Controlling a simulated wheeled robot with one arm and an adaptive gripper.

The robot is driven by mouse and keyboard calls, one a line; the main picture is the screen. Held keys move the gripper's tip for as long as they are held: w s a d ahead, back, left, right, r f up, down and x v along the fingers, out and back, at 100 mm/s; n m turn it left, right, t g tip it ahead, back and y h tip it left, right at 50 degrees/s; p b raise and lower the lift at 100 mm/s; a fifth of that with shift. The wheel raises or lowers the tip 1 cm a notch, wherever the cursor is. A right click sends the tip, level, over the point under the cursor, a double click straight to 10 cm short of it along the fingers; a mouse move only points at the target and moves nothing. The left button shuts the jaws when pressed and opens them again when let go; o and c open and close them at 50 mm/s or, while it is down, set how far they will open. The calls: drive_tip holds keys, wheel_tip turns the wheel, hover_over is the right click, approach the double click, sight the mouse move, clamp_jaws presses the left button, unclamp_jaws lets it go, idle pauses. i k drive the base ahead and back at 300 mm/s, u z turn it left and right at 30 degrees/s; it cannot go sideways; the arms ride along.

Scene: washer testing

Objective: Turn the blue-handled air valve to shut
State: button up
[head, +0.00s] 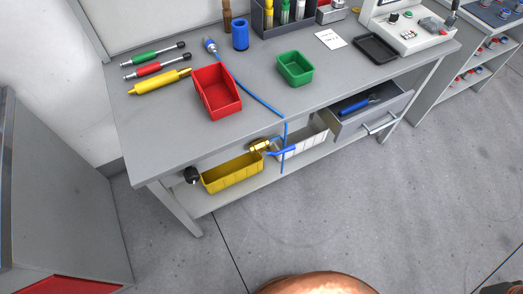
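The air valve has a brass body (260,146) and a blue handle (281,151). It sits just below the front edge of the workbench, above the gap between the yellow bin and the white bin. The blue handle points to the right, roughly in line with the brass body. A thin blue hose (262,103) runs over the bench top, and blue hose hangs down past the handle. The valve's mounting is too small to make out. My gripper is not in view.
The workbench (330,78) carries a red bin (217,92), a green bin (295,68) and several tools. A yellow bin (232,172) is on the lower shelf. An open drawer (372,112) juts out right of the valve. The floor (350,215) in front is clear.

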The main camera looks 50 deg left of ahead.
sight(292, 147)
drive_tip(key=u, duration=0.65)
drive_tip(key=k, duration=0.95)
drive_tip(key=u, duration=1.4)
drive_tip(key=i, duration=0.55)
drive_tip(key=u, duration=0.1)
